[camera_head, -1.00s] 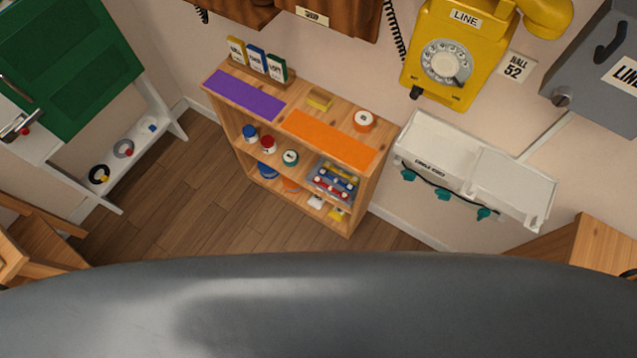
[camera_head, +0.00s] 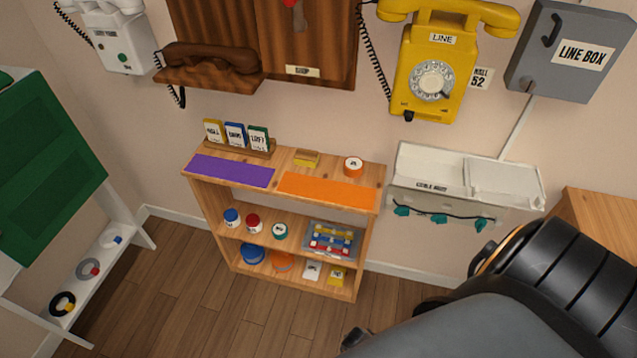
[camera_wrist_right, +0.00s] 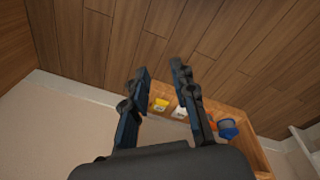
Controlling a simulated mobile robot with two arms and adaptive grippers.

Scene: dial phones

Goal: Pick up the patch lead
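A dark lead (camera_head: 460,220) with several teal pieces on it hangs along the front of the white cable trough (camera_head: 410,177) on the wall, right of the shelf unit. No label on the lead can be read, so I cannot tell for sure that it is the patch lead. My right arm is at the lower right of the head view, below the trough. In the right wrist view my right gripper (camera_wrist_right: 159,68) is open and empty, with its fingers apart. It points toward the floor and the shelf unit. My left gripper is not in view.
A wooden shelf unit (camera_head: 362,228) holds tubs, a tray (camera_head: 333,253) of coloured parts and small cards. A yellow dial phone (camera_head: 433,85) and a grey line box (camera_head: 565,55) are on the wall above. A wooden surface (camera_head: 600,215) stands at right. Floor before the shelves is clear.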

